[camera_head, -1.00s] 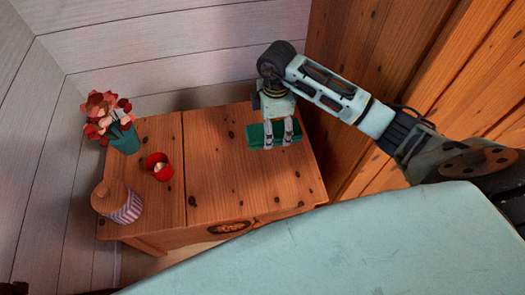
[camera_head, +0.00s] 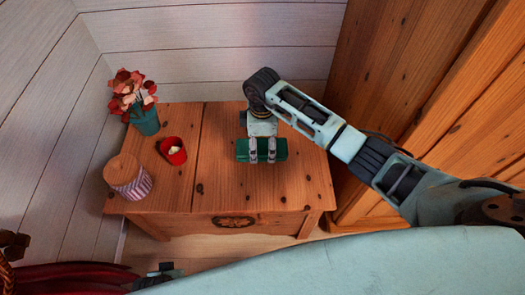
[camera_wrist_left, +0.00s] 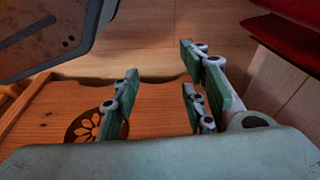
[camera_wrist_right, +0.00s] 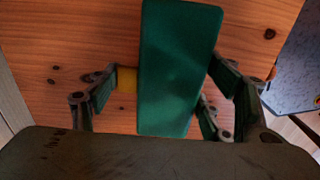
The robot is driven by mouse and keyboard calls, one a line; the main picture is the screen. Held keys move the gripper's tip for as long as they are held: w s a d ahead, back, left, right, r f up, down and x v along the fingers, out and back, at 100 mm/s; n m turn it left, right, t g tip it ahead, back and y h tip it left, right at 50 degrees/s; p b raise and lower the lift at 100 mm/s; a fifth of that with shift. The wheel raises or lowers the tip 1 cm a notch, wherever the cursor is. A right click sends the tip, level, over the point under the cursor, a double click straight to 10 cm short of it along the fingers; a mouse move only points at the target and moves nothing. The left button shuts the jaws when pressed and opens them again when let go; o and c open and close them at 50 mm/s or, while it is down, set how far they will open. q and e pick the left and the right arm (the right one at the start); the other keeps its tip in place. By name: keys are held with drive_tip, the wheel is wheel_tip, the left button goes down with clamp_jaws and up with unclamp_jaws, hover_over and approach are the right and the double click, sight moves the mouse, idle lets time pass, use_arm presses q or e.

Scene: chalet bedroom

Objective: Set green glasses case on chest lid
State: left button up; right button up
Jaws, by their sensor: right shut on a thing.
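The green glasses case (camera_head: 280,149) is over the right section of the wooden chest lid (camera_head: 233,195). My right gripper (camera_head: 262,159) is shut on it, with fingers on both long sides in the right wrist view, where the case (camera_wrist_right: 180,65) lies lengthwise between them. I cannot tell whether the case touches the lid or is held just above it. My left gripper (camera_wrist_left: 158,82) is open and empty in the left wrist view, with the chest front and its carved rosette (camera_wrist_left: 90,124) beyond. Only a bit of it shows at the bottom of the head view.
On the lid's left section stand a teal vase of red flowers (camera_head: 146,122), a red candle cup (camera_head: 173,151) and a striped jar with a wooden lid (camera_head: 135,188). A wooden wardrobe (camera_head: 400,75) is at the right. The lid around the case is clear.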

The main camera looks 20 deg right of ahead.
use_arm(q)
drive_tip(key=shift+w+r+b, duration=0.2)
drive_tip(key=shift+w+r, duration=0.1)
drive_tip(key=shift+r, duration=0.45)
drive_tip(key=shift+w+r+b, duration=0.15)
drive_tip(key=shift+w+r, duration=0.1)
drive_tip(key=shift+r, duration=0.5)
use_arm(e)
drive_tip(key=shift+f, duration=1.85)
drive_tip(key=shift+f, duration=0.1)
use_arm(q)
drive_tip(key=shift+d+r, duration=0.1)
drive_tip(key=shift+r, duration=0.05)
use_arm(e)
drive_tip(key=o, duration=1.4)
drive_tip(key=shift+s, duration=0.1)
use_arm(q)
drive_tip(key=shift+w, duration=0.1)
drive_tip(key=s+f+p, duration=0.2)
drive_tip(key=s+f, duration=0.2)
drive_tip(key=f, duration=0.3)
drive_tip(key=shift+a+f, duration=0.3)
use_arm(e)
wheel_tip(320, 180, up, 12)
drive_tip(key=shift+r, duration=0.15)
